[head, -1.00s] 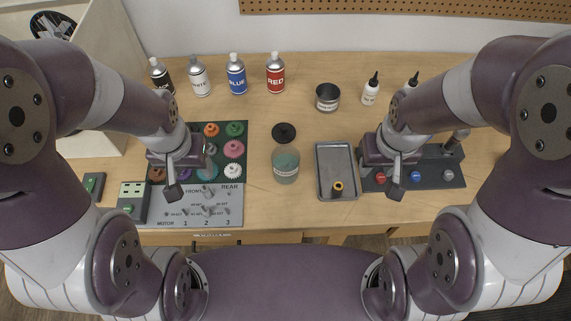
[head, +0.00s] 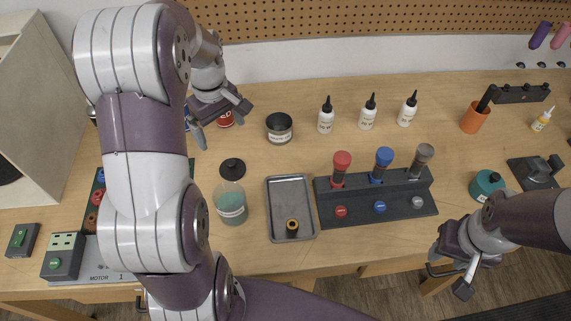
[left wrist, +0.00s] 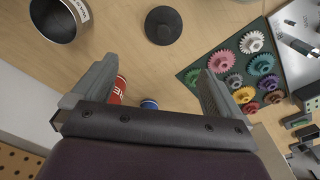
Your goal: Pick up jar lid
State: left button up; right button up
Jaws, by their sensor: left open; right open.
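The black round jar lid (head: 232,169) lies on the table just behind the glass jar (head: 230,205), which has teal contents and a label. My left gripper (head: 220,119) is open and empty, above the back of the table, behind the lid and over the spray cans. In its wrist view the open jaws (left wrist: 158,75) have the lid beyond them, between their lines. My right gripper (head: 449,279) is open and empty near the table's front right edge.
A red spray can (head: 226,118) stands under my left gripper. A dark open tin (head: 279,128) stands right of it. A grey tray (head: 273,200) is right of the jar, then a tool rack (head: 330,212). Gears (left wrist: 221,61) lie on a dark board.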

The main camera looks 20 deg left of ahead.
pick_arm(q)
jog(key=shift+s+d+f+n, duration=0.1)
jog(key=shift+s+f+n, duration=0.15)
jog(key=shift+f+n, duration=0.25)
jog(key=shift+s+f+n, duration=0.2)
jog(key=shift+f+n, duration=0.2)
jog(key=shift+f, duration=0.2)
send_over(231, 162)
jog(key=f, duration=0.4)
jog(key=shift+w+a+f, duration=0.2)
jog(key=shift+a+f, duration=0.05)
jog(key=f, duration=0.1)
jog(key=f+p, duration=0.1)
jog(key=f, duration=0.3)
jog(key=shift+s+d, duration=0.2)
jog(key=shift+s, duration=0.1)
jog(key=shift+w+f, duration=0.15)
jog(key=shift+f, duration=0.1)
jog(key=c, duration=1.1)
pick_arm(e)
jog(key=shift+s+r, duration=0.2)
jog(key=shift+r, duration=0.65)
